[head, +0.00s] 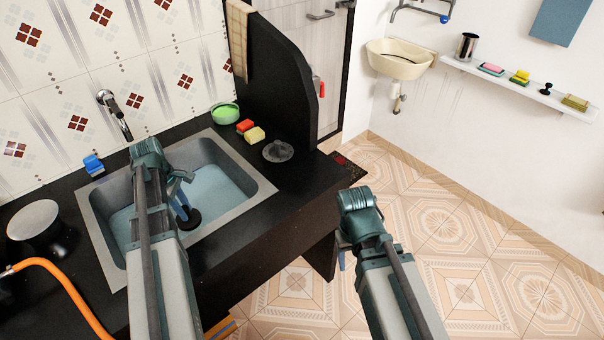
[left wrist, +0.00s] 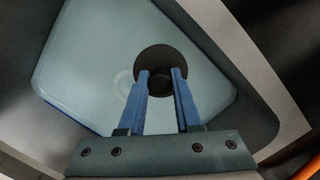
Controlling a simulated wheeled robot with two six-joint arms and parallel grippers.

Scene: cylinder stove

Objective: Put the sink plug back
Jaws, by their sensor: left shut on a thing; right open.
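The dark round sink plug (head: 188,224) is inside the sink (head: 245,191), low over its light blue bottom. My left gripper (head: 183,208) reaches down into the sink, shut on the plug. The left wrist view also shows the plug (left wrist: 160,57) between the two blue fingers (left wrist: 160,78). A faint pale ring shows on the sink bottom (left wrist: 95,60) just left of the plug. The drain hole is not clearly seen, and I cannot tell whether the plug touches the bottom. My right gripper (head: 342,260) is open, beside the counter above the floor, partly hidden by its own wrist.
The faucet (head: 115,112) stands behind the sink. An orange hose (head: 62,280) lies at left. The tiled floor at right is clear.

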